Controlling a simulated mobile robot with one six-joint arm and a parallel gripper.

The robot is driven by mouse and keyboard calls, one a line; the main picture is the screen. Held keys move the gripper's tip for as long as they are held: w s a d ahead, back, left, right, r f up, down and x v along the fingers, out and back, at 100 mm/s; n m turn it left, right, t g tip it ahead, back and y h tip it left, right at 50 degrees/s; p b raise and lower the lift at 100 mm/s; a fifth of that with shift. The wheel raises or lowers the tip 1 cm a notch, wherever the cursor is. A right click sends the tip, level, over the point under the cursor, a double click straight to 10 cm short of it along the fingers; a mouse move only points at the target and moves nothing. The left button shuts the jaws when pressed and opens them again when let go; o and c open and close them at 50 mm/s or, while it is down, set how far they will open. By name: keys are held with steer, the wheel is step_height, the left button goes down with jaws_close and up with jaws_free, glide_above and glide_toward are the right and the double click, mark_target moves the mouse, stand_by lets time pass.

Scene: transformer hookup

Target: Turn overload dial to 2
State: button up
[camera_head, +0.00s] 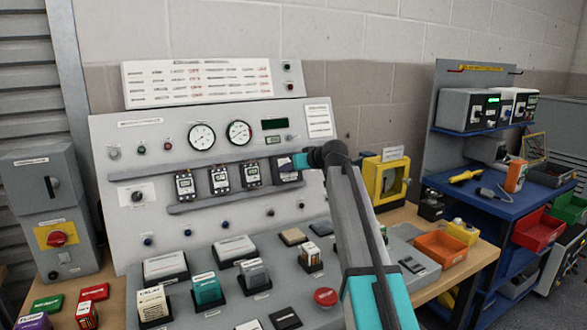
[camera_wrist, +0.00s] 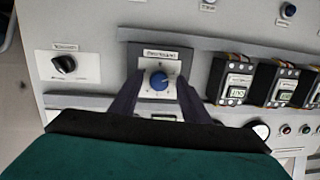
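The overload dial is a round blue knob (camera_wrist: 158,81) on a white plate with small marks around it and a label beside it. It is in the middle of the wrist view. A pale mark shows on the knob, but the numbers are too small to read. My gripper (camera_wrist: 158,78) is open, with one dark finger on each side of the knob. Gaps seem to show between fingers and knob; contact cannot be told. In the head view my gripper (camera_head: 287,164) is at the right end of the module row and hides the dial.
Several black modules (camera_head: 220,180) sit in a row beside the dial on the grey panel (camera_head: 115,215). A black selector knob (camera_wrist: 64,64) is on the dial's other side. Two gauges (camera_head: 202,137) are above the row. Boxes and an orange bin (camera_head: 440,248) occupy the bench.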

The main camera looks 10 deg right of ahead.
steer(key=shift+d+r, duration=0.1)
steer(key=v, duration=1.3)
steer(key=shift+s, duration=0.4)
steer(key=shift+d+r, duration=0.1)
steer(key=shift+r, duration=0.05)
